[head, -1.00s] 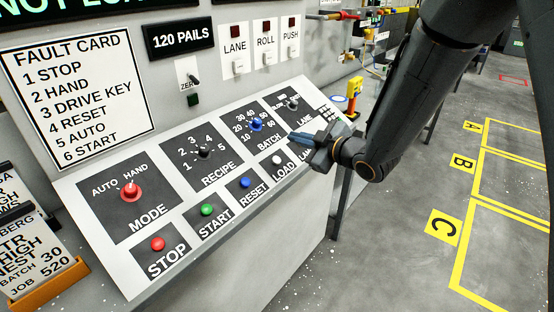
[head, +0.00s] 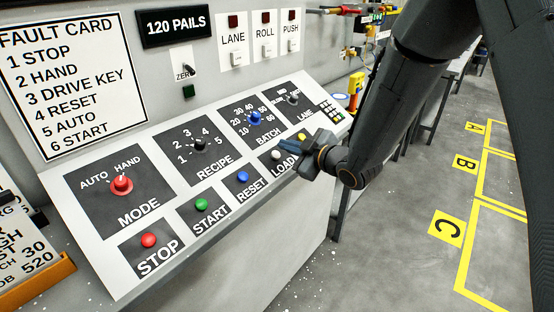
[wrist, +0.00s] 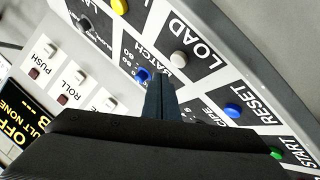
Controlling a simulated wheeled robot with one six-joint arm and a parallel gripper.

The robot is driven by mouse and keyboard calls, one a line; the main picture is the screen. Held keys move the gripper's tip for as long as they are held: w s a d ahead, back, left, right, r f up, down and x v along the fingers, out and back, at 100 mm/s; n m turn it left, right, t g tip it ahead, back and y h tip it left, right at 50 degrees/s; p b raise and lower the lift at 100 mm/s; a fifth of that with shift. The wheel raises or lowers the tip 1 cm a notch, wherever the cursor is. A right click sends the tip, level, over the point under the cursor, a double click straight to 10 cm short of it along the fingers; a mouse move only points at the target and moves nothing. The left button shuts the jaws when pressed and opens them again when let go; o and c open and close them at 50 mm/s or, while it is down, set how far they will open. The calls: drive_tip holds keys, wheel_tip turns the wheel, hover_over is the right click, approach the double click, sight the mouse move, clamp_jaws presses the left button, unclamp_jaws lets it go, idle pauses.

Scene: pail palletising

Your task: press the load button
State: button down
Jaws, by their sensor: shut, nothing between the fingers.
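The load button is a white round button (head: 276,155) above the LOAD label on the sloped panel (head: 118,272). It also shows in the wrist view (wrist: 179,58), beyond and a little right of the fingertips. My gripper (head: 285,143) is shut and empty. In the head view its tips are just above and right of the white button. In the wrist view the shut fingers (wrist: 160,82) point between the blue batch knob (wrist: 143,75) and the white button. I cannot tell the gap between the tips and the panel.
The blue reset button (head: 243,177), green start button (head: 200,204) and red stop button (head: 149,240) lie in a row to the left. A yellow button (head: 302,138) is to the right, by my gripper. The batch knob (head: 254,118) stands above.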

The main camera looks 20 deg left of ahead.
drive_tip(key=shift+w+a+f+b, duration=0.2)
drive_tip(key=shift+a+f+b, duration=0.15)
drive_tip(key=shift+f, duration=0.4)
drive_tip(key=shift+f, duration=0.1)
idle(1.4)
drive_tip(key=shift+a+f+b, duration=0.2)
drive_tip(key=shift+f+b, duration=0.05)
drive_tip(key=shift+b, duration=0.1)
drive_tip(key=shift+w+a+f+b, duration=0.15)
drive_tip(key=shift+a+f+b, duration=0.05)
drive_tip(key=shift+f+b, duration=0.2)
idle(0.7)
drive_tip(key=shift+r, duration=0.15)
drive_tip(key=shift+d+r+p, duration=0.4)
drive_tip(key=shift+r+p, duration=0.2)
drive_tip(key=shift+r, duration=0.05)
drive_tip(key=r+p, duration=0.1)
drive_tip(key=s+d+r+p, duration=0.1)
drive_tip(key=r, duration=0.1)
drive_tip(key=d+r+p, duration=0.1)
drive_tip(key=shift+s+d+r, duration=0.15)
idle(0.5)
